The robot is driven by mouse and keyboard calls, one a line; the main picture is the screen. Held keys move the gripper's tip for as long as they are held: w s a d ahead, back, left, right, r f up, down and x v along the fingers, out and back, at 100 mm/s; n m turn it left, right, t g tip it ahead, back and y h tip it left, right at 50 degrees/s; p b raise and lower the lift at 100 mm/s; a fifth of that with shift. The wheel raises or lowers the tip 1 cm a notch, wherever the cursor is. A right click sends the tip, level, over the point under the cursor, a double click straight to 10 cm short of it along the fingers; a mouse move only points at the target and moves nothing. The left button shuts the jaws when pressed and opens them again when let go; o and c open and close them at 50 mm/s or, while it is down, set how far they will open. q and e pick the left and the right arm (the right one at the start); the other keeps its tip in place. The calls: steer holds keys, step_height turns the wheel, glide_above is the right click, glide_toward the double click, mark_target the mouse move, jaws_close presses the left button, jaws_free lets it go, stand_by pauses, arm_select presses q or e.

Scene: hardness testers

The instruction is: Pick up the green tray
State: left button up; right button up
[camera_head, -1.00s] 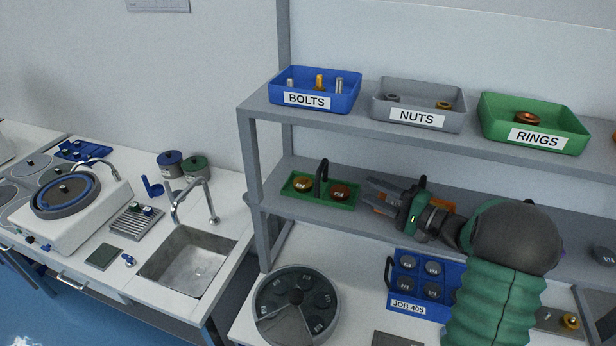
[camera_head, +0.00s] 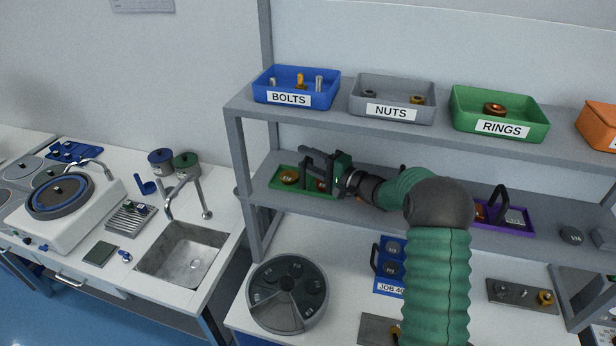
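The green tray (camera_head: 279,186) lies on the left part of the middle shelf. It holds orange-brown round pieces, one plainly seen at its left (camera_head: 289,177). Its upright black handle stands near its middle and is largely overlapped by my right gripper (camera_head: 307,169). The fingers of my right gripper point left and are at the handle, over the tray's right half. Dark fingers and dark handle merge, so I cannot tell whether they close on it. The tray appears to rest on the shelf. My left gripper is not in view.
Above are bins marked BOLTS (camera_head: 296,88), NUTS (camera_head: 392,98) and RINGS (camera_head: 500,112). A purple tray (camera_head: 520,224) with a black handle is right of my arm. A round grey container (camera_head: 286,293) and a blue JOB tray (camera_head: 389,288) stand below, the blue one partly hidden.

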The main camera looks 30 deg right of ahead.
steer(key=shift+w+a+f, duration=0.15)
steer(key=shift+w, duration=0.15)
steer(key=shift+s, duration=0.2)
jaws_close()
steer(key=shift+f, duration=0.1)
stand_by(0.8)
